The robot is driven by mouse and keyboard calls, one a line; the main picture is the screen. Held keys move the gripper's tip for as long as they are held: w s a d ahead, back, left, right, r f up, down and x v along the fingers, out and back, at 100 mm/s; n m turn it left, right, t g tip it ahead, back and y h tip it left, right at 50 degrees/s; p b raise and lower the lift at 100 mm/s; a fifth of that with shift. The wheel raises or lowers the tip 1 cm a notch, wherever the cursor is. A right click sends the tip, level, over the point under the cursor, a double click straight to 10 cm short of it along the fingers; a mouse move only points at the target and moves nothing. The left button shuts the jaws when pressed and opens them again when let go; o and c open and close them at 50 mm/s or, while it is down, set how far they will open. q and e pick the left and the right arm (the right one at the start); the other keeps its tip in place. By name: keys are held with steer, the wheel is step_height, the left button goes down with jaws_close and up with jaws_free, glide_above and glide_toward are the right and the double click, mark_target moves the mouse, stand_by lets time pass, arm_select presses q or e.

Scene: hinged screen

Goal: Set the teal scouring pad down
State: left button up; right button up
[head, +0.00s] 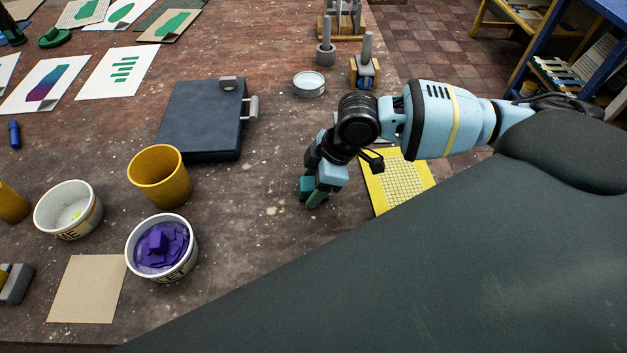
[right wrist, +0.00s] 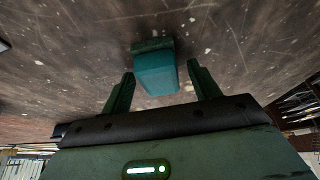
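The teal scouring pad (head: 306,187) is at the table's middle right, just left of my right gripper's green fingers (head: 318,196). In the right wrist view the pad (right wrist: 156,72) shows as a teal block with a darker green layer on its far side. My right gripper (right wrist: 160,72) is open, with one finger on each side of the pad and a visible gap on both sides. The pad appears to rest on the table; its contact with the surface is hard to make out. My left gripper is not in view.
A yellow-framed mesh screen (head: 413,187) lies right of the gripper, partly behind my arm.

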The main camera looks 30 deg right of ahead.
steer(key=shift+r, duration=0.1)
steer(key=v, duration=1.2)
steer(key=shift+p, duration=0.45)
